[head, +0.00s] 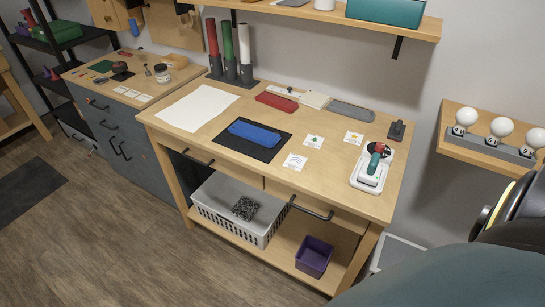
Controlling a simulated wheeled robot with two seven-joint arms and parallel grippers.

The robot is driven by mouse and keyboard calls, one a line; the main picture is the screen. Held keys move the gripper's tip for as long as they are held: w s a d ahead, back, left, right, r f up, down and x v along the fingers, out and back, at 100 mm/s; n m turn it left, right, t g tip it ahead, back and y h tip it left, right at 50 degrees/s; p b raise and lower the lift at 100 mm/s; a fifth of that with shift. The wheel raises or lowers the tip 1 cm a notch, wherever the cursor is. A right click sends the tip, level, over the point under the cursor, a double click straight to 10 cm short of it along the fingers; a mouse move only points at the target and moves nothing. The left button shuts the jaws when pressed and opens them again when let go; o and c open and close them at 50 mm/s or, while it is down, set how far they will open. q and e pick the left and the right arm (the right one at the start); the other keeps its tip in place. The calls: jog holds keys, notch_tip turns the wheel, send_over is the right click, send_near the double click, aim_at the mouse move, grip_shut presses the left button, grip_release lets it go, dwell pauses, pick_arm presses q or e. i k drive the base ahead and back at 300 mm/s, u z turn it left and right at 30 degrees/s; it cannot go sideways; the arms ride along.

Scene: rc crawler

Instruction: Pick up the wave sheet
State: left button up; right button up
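Several small white cards lie flat on the wooden workbench (225,140). One card (314,141) has a green mark and another card (354,138) has a yellow one. The card closest to the front (294,161) has a faint mark that is too small to read, so I cannot tell whether it is the wave sheet. A larger blank-looking white sheet (198,107) lies at the bench's left. Neither of my grippers is in view. Part of my own arm fills the lower right corner.
A blue tray (254,133) lies on a black mat (262,151) left of the cards. A green and red tool (376,160) sits in a white holder on the right. Red, green and white tubes stand at the back. A grey basket (215,212) and purple bin (313,257) are on the lower shelf.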

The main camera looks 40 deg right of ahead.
aim_at(295, 162)
jog(key=i, duration=1.05)
jog(key=z, duration=1.95)
